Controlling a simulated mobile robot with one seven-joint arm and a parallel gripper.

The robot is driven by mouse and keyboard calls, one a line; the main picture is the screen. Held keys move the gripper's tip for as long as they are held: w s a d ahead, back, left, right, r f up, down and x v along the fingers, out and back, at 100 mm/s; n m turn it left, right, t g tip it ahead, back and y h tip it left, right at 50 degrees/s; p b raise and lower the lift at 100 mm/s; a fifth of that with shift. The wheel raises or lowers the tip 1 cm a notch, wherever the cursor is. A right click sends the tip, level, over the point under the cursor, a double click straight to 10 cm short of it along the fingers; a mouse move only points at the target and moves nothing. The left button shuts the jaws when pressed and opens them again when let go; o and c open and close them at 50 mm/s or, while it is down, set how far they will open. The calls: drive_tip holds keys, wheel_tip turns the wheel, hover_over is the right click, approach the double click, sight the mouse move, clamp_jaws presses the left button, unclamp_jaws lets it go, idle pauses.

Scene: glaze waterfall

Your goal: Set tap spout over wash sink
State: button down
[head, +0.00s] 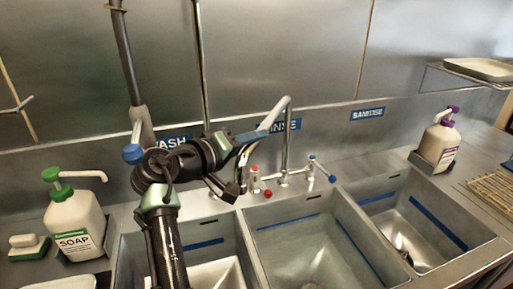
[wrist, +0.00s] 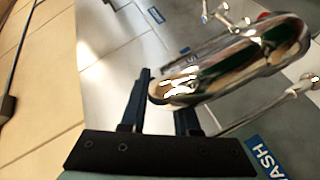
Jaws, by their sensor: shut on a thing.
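The chrome tap spout (head: 286,118) rises from the mixer tap behind the middle sink and bends at its top toward the left and front. My gripper (head: 250,137) is shut on the spout's outer part. In the wrist view my dark blue fingers (wrist: 163,108) sit either side of the shiny spout end (wrist: 235,62). The wash sink (head: 205,226) is the left basin, partly hidden by my arm. The WASH label (head: 174,142) shows behind my arm, and also in the wrist view (wrist: 266,157). I cannot tell exactly which basin the spout's mouth is above.
The rinse sink (head: 305,222) is in the middle, the sanitise sink (head: 400,208) at right. Red (head: 254,170) and blue (head: 313,158) tap handles flank the spout's base. A soap bottle (head: 75,222) stands left, a purple-topped bottle (head: 437,146) right. A blue-ended hanging fitting (head: 133,152) is near my arm.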

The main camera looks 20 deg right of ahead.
idle(0.3)
drive_tip(key=c, duration=0.7)
unclamp_jaws()
drive_tip(key=shift+o, duration=0.2)
drive_tip(key=b+v, duration=0.3)
drive_tip(key=v, duration=1)
drive_tip(key=shift+c, duration=0.2)
